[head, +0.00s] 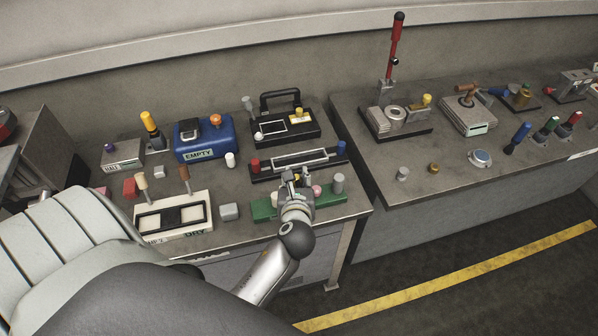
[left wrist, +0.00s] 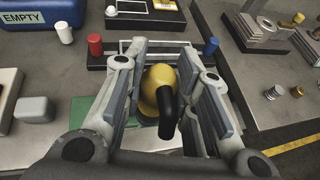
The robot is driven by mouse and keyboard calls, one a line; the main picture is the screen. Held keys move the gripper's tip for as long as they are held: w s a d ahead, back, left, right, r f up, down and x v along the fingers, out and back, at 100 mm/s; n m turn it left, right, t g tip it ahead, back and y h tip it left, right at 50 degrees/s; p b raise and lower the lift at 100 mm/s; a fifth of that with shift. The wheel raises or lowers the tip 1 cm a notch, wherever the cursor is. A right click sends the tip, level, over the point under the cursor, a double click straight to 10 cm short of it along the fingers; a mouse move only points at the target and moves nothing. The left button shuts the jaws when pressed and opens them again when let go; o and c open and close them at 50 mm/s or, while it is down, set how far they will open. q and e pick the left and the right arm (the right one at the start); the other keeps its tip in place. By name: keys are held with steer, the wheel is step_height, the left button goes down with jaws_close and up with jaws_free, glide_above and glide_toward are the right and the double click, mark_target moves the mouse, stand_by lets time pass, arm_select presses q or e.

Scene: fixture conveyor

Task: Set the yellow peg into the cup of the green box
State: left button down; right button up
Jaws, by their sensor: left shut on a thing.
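My left gripper (head: 290,178) is over the green box (head: 263,212) at the front of the left bench and hides part of it. In the left wrist view the gripper (left wrist: 165,95) is shut on the yellow peg (left wrist: 157,80), which has a round yellow body and a dark bent part (left wrist: 168,116) toward the camera. The green box (left wrist: 92,110) shows beside and below the left finger there. Its cup cannot be made out behind the gripper. I cannot tell whether the peg touches the box. My right gripper is not in view.
A black fixture (head: 262,171) with red and blue pegs stands just behind the green box. A grey cylinder (head: 338,184) stands at the box's right end. A grey block (head: 229,211) and a white box (head: 172,229) lie to its left. A blue box (head: 203,140) stands farther back.

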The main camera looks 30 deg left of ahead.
arm_select(q)
steer(key=w+f+b, duration=0.1)
steer(key=f+b, duration=0.2)
steer(key=w+a+f+b, duration=0.1)
steer(key=w+f+b, duration=0.1)
steer(key=f+b, duration=0.1)
steer(key=w+a+f+b, duration=0.1)
steer(key=w+f+b, duration=0.1)
steer(key=b, duration=0.3)
steer(key=shift+a+f, duration=0.2)
steer(key=shift+f, duration=0.45)
steer(key=shift+s, duration=0.1)
steer(key=shift+r, duration=0.1)
steer(key=c, duration=1.2)
jaws_free()
steer(key=shift+f, duration=0.2)
steer(key=shift+o, duration=0.2)
